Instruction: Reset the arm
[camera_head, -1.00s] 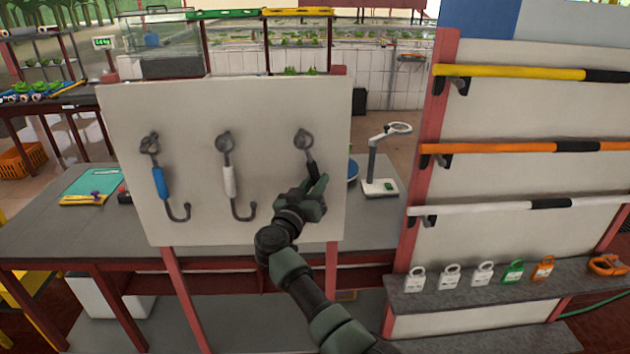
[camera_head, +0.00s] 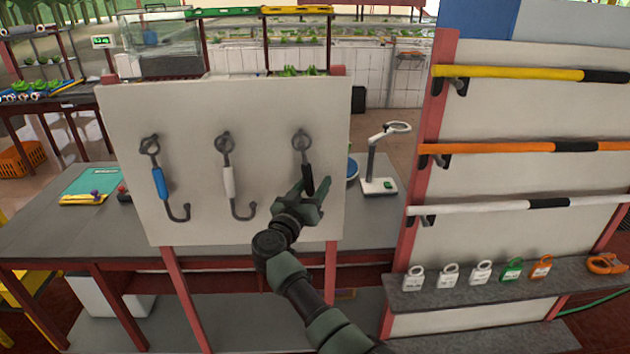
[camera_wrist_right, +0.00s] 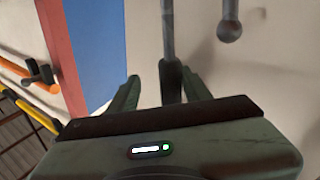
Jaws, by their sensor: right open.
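My right gripper (camera_head: 314,194) is in front of the white board (camera_head: 190,110), at the lower part of the hook with the black handle (camera_head: 307,178). Its jaws are open. In the right wrist view the two fingers (camera_wrist_right: 160,92) stand apart, and the dark handle (camera_wrist_right: 171,78) shows between them. I cannot tell whether they touch it. A hook with a blue handle (camera_head: 160,183) and one with a white handle (camera_head: 229,182) hang to the left on the same board. My left gripper is not in view.
A rack at the right carries a yellow bar (camera_head: 510,73), an orange bar (camera_head: 500,147) and a white bar (camera_head: 490,208). Several padlocks (camera_head: 481,273) stand on the shelf below. A magnifier-like stand (camera_head: 380,185) is on the table right of the board.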

